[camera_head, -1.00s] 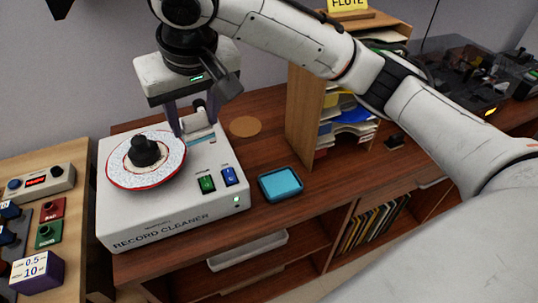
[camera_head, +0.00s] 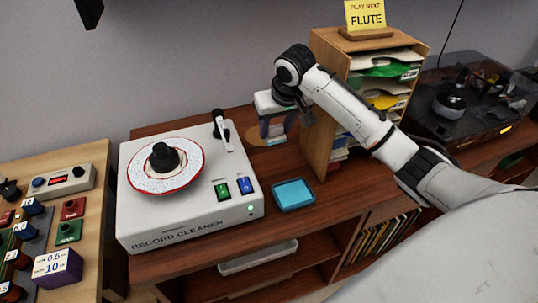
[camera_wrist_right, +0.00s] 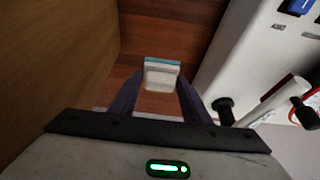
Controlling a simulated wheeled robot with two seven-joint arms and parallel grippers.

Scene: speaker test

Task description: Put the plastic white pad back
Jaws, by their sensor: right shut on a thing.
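The plastic white pad (camera_wrist_right: 161,78), with a light blue edge, sits between the dark fingertips of my right gripper (camera_wrist_right: 160,92) in the right wrist view. In the head view my right gripper (camera_head: 275,128) is shut on the pad (camera_head: 276,140) and points down over the back of the wooden desk, by a round tan mat (camera_head: 256,137). The fingers partly hide the pad and the mat. I cannot tell the pad's height over the mat. My left gripper is not in view.
The white record cleaner (camera_head: 190,215) with a record (camera_head: 140,172) on it stands left of the gripper. A blue tray (camera_head: 293,194) lies in front of the gripper. A wooden paper sorter (camera_head: 322,100) stands close on the right. A turntable (camera_head: 460,105) is further right.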

